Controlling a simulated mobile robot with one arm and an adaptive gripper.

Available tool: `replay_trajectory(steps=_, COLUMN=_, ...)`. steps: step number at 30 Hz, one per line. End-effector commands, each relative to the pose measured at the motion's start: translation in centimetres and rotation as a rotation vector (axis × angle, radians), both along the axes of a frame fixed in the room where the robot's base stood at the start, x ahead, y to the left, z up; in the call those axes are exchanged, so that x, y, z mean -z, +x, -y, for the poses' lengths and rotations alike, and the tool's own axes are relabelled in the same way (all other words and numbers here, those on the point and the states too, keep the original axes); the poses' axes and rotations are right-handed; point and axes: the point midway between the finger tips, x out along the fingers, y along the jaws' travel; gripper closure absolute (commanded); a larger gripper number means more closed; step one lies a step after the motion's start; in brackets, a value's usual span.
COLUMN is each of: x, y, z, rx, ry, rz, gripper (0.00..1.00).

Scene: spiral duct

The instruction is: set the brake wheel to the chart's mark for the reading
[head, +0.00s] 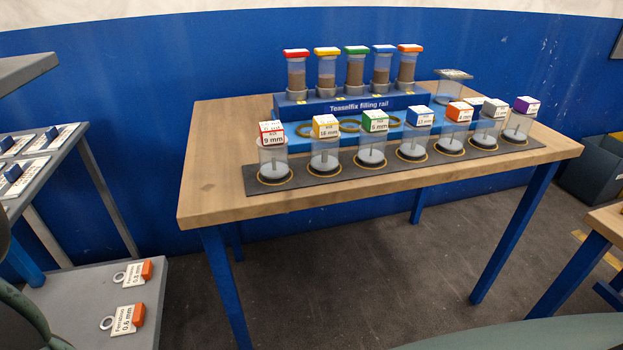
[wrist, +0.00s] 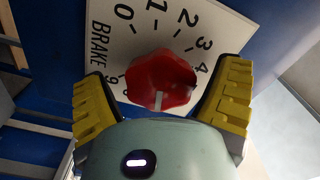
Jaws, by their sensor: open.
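The red brake wheel (wrist: 160,80) shows in the wrist view, on a white dial plate (wrist: 145,38) marked BRAKE. The numerals 0 to 4 read clearly along its upper and right edge; others are partly hidden by the wheel and my gripper. A pale grey bar on the wheel points down in the picture, towards my gripper's body. My gripper (wrist: 165,72) is open, with one yellow-padded finger on each side of the wheel. I cannot tell whether the pads touch it. I see neither wheel nor gripper in the head view, and make out no chart or reading.
In the head view a wooden table (head: 215,190) carries a blue filling rail (head: 350,106) with several capped tubes, and a dark strip of clear cylinders topped by labelled cubes. A grey shelf (head: 75,290) at lower left holds tagged samples. The dark floor in front is clear.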

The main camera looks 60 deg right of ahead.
Motion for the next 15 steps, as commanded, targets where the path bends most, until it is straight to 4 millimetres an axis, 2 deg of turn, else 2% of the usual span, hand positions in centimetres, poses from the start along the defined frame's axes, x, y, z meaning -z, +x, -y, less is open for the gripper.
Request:
replay_trajectory(steps=8, x=0.1, y=-0.6, z=0.5, rx=-0.002, ry=0.000, rz=-0.001, gripper=0.11)
replay_trajectory(steps=15, x=0.1, y=-2.6, z=3.0, rx=-0.001, ry=-0.002, rz=-0.002, gripper=0.11)
